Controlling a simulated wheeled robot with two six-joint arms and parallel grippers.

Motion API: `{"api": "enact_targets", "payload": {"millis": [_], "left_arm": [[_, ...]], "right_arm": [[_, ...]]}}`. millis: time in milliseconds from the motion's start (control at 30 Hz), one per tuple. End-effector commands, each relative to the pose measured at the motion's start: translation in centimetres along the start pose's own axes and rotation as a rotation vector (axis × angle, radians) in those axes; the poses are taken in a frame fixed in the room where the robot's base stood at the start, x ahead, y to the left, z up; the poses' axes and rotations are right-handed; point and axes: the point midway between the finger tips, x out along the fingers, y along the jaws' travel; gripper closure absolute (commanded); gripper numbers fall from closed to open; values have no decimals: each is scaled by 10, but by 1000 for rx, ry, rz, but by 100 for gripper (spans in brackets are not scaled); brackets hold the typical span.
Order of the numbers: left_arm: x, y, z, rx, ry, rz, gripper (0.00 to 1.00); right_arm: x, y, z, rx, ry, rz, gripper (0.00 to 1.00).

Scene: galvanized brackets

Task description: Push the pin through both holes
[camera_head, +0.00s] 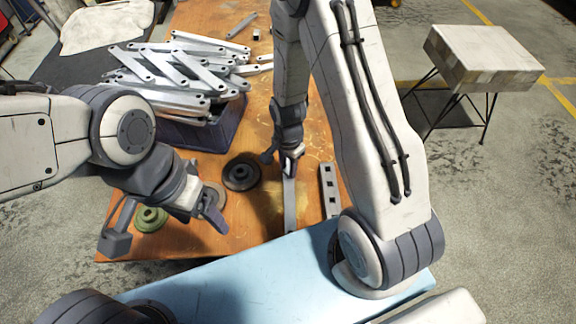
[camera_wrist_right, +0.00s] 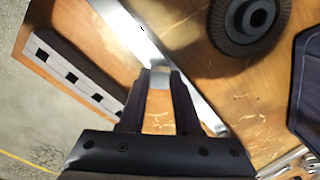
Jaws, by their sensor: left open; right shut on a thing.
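A flat grey metal bar (camera_head: 289,205) lies lengthwise on the wooden table (camera_head: 262,120). My right gripper (camera_head: 290,168) points down at its far part. In the right wrist view the bar (camera_wrist_right: 130,35) runs diagonally between the fingertips (camera_wrist_right: 159,76), and the gripper is shut on it. A squared bar with dark holes (camera_head: 329,190) lies to the right, apart from the gripper; it also shows in the right wrist view (camera_wrist_right: 72,77). My left gripper (camera_head: 214,215) is open above the table's near left part. I cannot make out a pin, and the held bar's holes are hidden.
A dark bin (camera_head: 205,138) piled with galvanized brackets (camera_head: 170,75) stands at the back left. A dark round disc (camera_head: 241,173) lies between my grippers; a green disc (camera_head: 151,218) lies near left. A blue surface (camera_head: 265,275) adjoins the front edge. A stool (camera_head: 482,58) stands right.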

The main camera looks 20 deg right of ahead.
Motion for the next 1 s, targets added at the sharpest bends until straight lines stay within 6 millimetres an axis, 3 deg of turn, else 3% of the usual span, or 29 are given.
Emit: {"api": "enact_targets", "payload": {"millis": [1000], "left_arm": [[14,-1,1,0,0,0,26]], "right_arm": [[24,0,0,0,0,0,100]]}}
